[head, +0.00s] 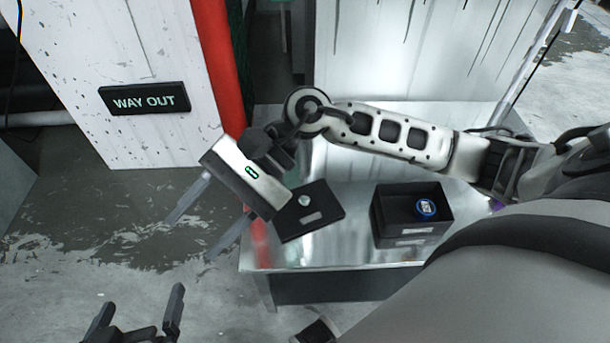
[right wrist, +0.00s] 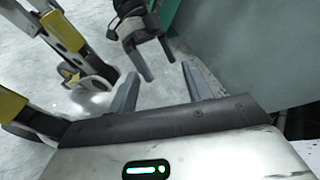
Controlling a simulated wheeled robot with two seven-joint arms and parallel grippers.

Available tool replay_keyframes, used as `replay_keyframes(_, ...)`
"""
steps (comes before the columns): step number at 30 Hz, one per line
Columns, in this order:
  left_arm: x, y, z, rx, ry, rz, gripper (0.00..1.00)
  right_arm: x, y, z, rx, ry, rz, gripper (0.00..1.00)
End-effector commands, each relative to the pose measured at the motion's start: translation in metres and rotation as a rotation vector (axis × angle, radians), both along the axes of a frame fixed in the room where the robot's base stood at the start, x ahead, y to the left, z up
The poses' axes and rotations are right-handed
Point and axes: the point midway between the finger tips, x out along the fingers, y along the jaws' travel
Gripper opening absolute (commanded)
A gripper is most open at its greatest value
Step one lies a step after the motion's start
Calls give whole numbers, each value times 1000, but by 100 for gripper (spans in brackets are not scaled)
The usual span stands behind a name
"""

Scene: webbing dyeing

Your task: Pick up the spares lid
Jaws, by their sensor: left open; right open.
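The spares lid appears to be the flat black square (head: 325,204) with a small round knob and a pale label; it lies on the metal table, left of an open black box (head: 390,238). My right gripper (head: 190,240) is open and empty, left of the lid and out past the table's left edge. Its body partly overlaps the lid's left corner in the head view. In the right wrist view its two fingers (right wrist: 160,72) are apart with nothing between. My left gripper (head: 141,300) is open and empty at the bottom left, over the floor.
The metal table (head: 340,250) has bare room around the lid and box. A blue round item (head: 426,208) is in the box. A red post (head: 219,70) and a white wall with a "WAY OUT" sign (head: 145,99) stand behind at the left. My left gripper also shows in the right wrist view (right wrist: 158,68).

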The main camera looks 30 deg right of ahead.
Motion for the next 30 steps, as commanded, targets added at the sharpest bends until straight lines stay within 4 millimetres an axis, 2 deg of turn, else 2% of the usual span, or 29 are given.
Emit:
replay_keyframes(1, 1, -3, -21, -10, -12, -10, 98, 15, -34, -45, -205, -237, 119, 50)
replay_keyframes(3, 2, -7, -29, -23, -24, -20, 98, 35, -84, -74, -462, -472, 287, 50)
replay_keyframes(6, 2, -11, -35, -36, -35, -32, 98, 61, -151, -89, -760, -658, 478, 50)
replay_keyframes(9, 2, -13, -37, -45, -42, -39, 98, 76, -197, -87, -948, -728, 601, 50)
replay_keyframes(10, 2, -14, -37, -46, -43, -41, 98, 78, -206, -86, -983, -736, 625, 50)
replay_keyframes(12, 2, -15, -37, -50, -49, -43, 98, 82, -219, -85, -1037, -746, 664, 50)
replay_keyframes(14, 2, -15, -36, -55, -56, -46, 98, 83, -224, -90, -1056, -747, 679, 50)
replay_keyframes(24, 2, -20, -28, -125, -109, -47, 98, 91, -223, -160, -1054, -747, 682, 50)
replay_keyframes(30, 4, -23, -23, -166, -117, -46, 98, 94, -223, -184, -1054, -748, 678, 50)
